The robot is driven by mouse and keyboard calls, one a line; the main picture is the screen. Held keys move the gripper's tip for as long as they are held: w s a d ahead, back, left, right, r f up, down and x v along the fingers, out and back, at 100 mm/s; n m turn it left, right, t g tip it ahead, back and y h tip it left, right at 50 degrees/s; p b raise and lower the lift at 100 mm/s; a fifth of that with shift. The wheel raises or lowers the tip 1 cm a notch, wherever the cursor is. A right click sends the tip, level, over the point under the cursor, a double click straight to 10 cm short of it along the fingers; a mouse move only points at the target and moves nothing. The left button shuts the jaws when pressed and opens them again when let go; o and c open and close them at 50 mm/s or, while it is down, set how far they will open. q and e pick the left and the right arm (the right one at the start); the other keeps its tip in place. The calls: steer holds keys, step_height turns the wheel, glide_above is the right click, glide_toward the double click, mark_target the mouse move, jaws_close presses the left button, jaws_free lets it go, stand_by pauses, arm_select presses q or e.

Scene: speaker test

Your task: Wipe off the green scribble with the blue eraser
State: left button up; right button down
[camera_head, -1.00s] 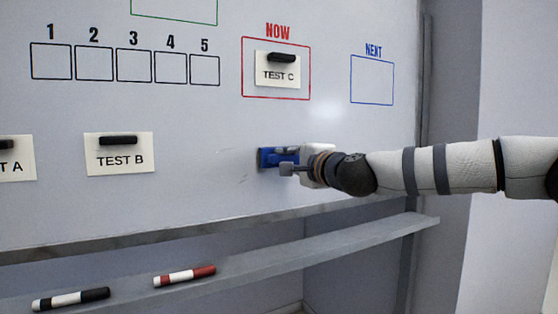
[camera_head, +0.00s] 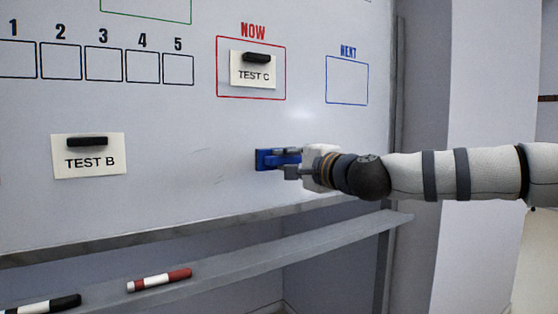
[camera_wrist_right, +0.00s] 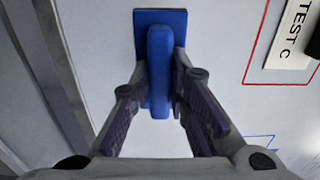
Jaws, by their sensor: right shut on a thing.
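The blue eraser (camera_head: 266,159) is at the whiteboard, below and slightly right of the TEST C card. My right gripper (camera_head: 287,162) is shut on it from the right. In the right wrist view the eraser (camera_wrist_right: 158,55) sits between both fingers, its wide face toward the board; whether it touches the board I cannot tell. No clear green scribble shows; faint greyish marks (camera_head: 207,152) are on the board left of the eraser. Whatever lies behind the eraser is hidden. My left gripper is not in view.
The whiteboard (camera_head: 160,210) carries the TEST C card (camera_head: 253,76) in the red NOW box, the TEST B card (camera_head: 90,162) at left, and an empty blue NEXT box (camera_head: 347,82). A ledge (camera_head: 330,237) below holds a red marker (camera_head: 160,280) and a black marker (camera_head: 45,304).

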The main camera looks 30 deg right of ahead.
steer(key=shift+s, duration=0.3)
steer(key=shift+s, duration=1.55)
